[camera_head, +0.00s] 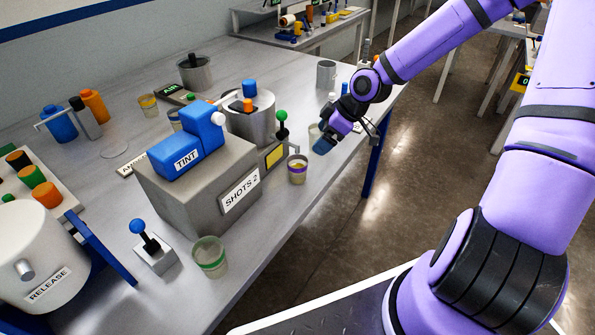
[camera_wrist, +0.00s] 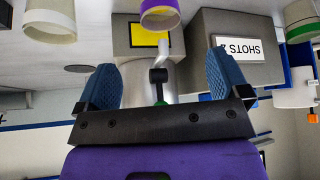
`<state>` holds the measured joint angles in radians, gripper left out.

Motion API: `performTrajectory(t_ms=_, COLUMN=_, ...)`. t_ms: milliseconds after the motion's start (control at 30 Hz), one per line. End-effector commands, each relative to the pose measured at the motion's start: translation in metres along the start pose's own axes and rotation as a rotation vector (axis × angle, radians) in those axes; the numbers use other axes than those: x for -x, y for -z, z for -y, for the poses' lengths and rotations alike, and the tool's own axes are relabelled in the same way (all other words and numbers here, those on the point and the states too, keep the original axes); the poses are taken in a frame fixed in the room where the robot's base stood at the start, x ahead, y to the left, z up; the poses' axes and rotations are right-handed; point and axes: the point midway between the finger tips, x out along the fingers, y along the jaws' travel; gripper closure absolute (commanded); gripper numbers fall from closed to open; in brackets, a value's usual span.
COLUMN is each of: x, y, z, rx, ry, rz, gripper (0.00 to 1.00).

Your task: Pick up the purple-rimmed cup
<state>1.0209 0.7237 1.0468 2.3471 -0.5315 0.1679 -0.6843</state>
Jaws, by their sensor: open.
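The purple-rimmed cup (camera_head: 297,172) is a small pale cup with a purple band and some yellow, standing upright near the table's front edge, right of the SHOTS 2 box. In the upside-down wrist view the cup (camera_wrist: 160,17) shows at the top centre, partly cut off, beyond the fingertips. My gripper (camera_head: 328,140) is above the front edge of the table, to the right of the cup and apart from it. In the wrist view my gripper (camera_wrist: 159,66) is open, with its two blue fingers wide apart and nothing between them.
A green-banded cup (camera_head: 209,258) is nearer the front. Another cup (camera_head: 314,131) stands close behind my gripper. A grey mug (camera_head: 326,74) is farther back.

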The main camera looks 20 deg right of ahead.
Motion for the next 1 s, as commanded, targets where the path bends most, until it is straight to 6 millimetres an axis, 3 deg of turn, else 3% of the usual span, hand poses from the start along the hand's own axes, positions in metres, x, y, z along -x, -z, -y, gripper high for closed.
performTrajectory(t_ms=500, x=-0.047, y=0.001, z=0.000, rx=0.001, ry=0.001, rz=-0.003, gripper=0.06)
performTrajectory(t_ms=833, x=-0.060, y=0.002, z=0.000, rx=0.002, ry=0.001, rz=-0.003, gripper=0.06)
performTrajectory(t_ms=1000, x=-0.077, y=0.004, z=0.001, rx=0.003, ry=0.002, rz=-0.002, gripper=0.06)
